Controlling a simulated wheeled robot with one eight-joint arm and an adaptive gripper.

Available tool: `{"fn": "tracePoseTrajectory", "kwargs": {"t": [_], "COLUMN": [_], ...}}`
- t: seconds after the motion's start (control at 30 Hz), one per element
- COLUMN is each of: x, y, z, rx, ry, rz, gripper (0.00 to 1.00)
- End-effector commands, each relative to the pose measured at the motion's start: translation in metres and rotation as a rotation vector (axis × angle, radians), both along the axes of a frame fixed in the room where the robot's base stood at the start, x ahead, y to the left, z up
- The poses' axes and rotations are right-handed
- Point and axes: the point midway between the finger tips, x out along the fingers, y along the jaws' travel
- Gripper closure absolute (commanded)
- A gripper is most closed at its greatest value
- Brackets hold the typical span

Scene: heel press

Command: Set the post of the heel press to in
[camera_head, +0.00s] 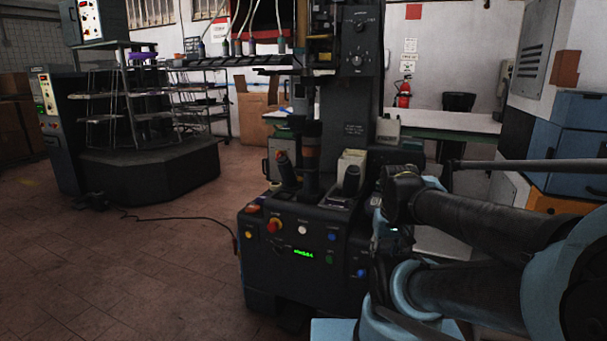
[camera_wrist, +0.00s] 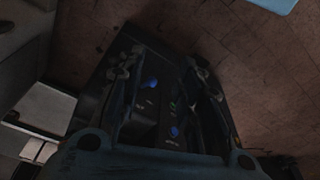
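The heel press (camera_head: 345,90) is a tall dark machine in the middle of the head view, with a front control panel (camera_head: 290,262). The panel carries a red knob (camera_head: 274,224), yellow, white, green and blue buttons and a green lit display (camera_head: 303,252). Its labels are too small to read, so I cannot tell which control is for the post or how the post is set. My gripper (camera_wrist: 160,68) is open and empty in the wrist view. Between its fingers show an upper blue button (camera_wrist: 151,83), a lower blue button (camera_wrist: 174,132) and a small green button (camera_wrist: 172,105).
A long green-edged table (camera_head: 440,122) stands behind the press. Blue cabinets (camera_head: 575,140) are at the right. A shelf rack (camera_head: 115,100) on a dark base stands at the left. A black cable (camera_head: 180,219) crosses the open tiled floor left of the press.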

Motion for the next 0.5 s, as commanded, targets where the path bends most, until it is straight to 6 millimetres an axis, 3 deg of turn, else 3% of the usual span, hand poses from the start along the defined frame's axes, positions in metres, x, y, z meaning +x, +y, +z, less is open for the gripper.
{"fn": "tracePoseTrajectory", "kwargs": {"t": [0.17, 0.5], "x": [-0.004, 0.048], "y": [-0.003, -0.020], "z": [0.009, 0.039], "rx": [-0.024, -0.253], "ry": [-0.006, 0.028], "rz": [0.017, 0.142], "gripper": [0.67, 0.67]}}
